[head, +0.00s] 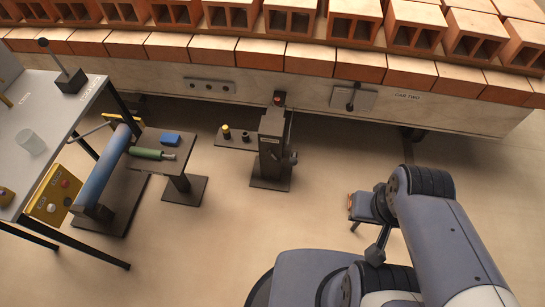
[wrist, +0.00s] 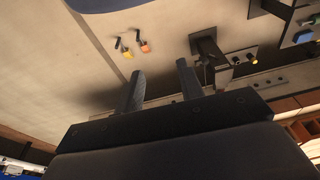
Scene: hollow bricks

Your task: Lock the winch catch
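A dark post on a flat foot (head: 270,150) stands on the floor in front of the brick car, with a red top and a small crank-like part on its right side. It looks like the winch, but I cannot make out its catch. The post also shows in the wrist view (wrist: 217,62), beyond the right finger. My gripper (wrist: 160,69) has its two dark fingers well apart with nothing between them. It is clear of the post. In the head view my arm is at the lower right, and I cannot make out the fingers there.
The brick car (head: 310,75) runs across the back, carrying hollow bricks and a lever plate (head: 352,98). A blue roller (head: 102,165) and grey table (head: 35,125) stand left. A small shelf (head: 235,138) bears yellow and black knobs. The middle floor is clear.

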